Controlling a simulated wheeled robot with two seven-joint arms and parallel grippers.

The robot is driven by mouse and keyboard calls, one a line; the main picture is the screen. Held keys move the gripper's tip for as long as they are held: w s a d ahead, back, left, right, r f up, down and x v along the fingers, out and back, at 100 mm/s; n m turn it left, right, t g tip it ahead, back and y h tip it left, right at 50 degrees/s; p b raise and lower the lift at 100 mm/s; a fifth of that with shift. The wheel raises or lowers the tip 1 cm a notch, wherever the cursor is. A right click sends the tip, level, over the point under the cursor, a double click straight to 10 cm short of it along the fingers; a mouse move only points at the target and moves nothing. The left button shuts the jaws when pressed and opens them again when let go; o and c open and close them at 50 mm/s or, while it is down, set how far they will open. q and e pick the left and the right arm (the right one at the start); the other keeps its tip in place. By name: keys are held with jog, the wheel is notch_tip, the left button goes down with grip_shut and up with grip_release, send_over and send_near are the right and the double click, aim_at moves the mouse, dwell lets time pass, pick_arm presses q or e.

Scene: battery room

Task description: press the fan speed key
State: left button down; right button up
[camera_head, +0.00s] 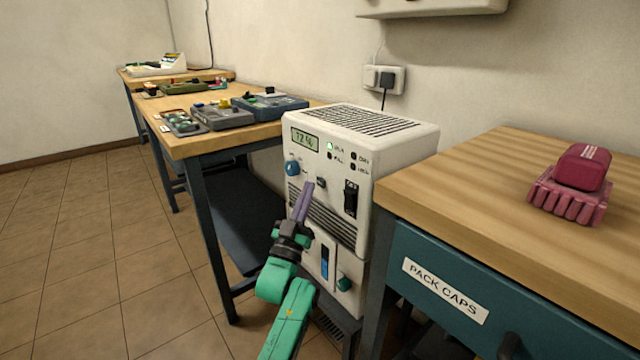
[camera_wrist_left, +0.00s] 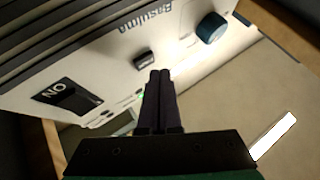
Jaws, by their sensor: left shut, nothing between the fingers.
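The white cabinet unit (camera_head: 335,145) stands between two benches, with a display (camera_head: 305,140) reading about 72%. On its front are a blue knob (camera_head: 292,168), a small dark key (camera_head: 321,183) and a black rocker switch (camera_head: 350,198). I cannot read a label that names the fan speed key. My left gripper (camera_head: 308,187) is shut and empty, its tips in front of the panel just left of the small key. In the left wrist view the shut fingertips (camera_wrist_left: 160,74) lie near that key (camera_wrist_left: 144,58), with the knob (camera_wrist_left: 211,28) beyond. Contact cannot be told.
A wooden bench with a teal drawer (camera_head: 480,290) labelled PACK CAPS stands at the right, a pink object (camera_head: 575,185) on it. Another bench (camera_head: 190,143) at the left holds trays (camera_head: 270,106). A wall socket (camera_head: 384,78) is behind. Tiled floor (camera_head: 100,240) is free at left.

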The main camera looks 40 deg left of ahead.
dwell(0.7)
pick_arm(q)
jog(key=shift+w+d, duration=0.15)
jog(key=shift+w, duration=0.3)
jog(key=shift+w+d, duration=0.1)
jog(key=shift+w, duration=0.2)
dwell(0.5)
jog(key=shift+s+a+p, duration=0.25)
jog(key=shift+s+p, duration=0.2)
jog(key=shift+s, duration=0.3)
jog(key=s+p, duration=0.1)
jog(key=s, duration=0.1)
jog(key=s+a+p, duration=0.1)
jog(key=s, duration=0.1)
jog(key=shift+s+a, duration=0.2)
jog(key=shift+s, duration=0.2)
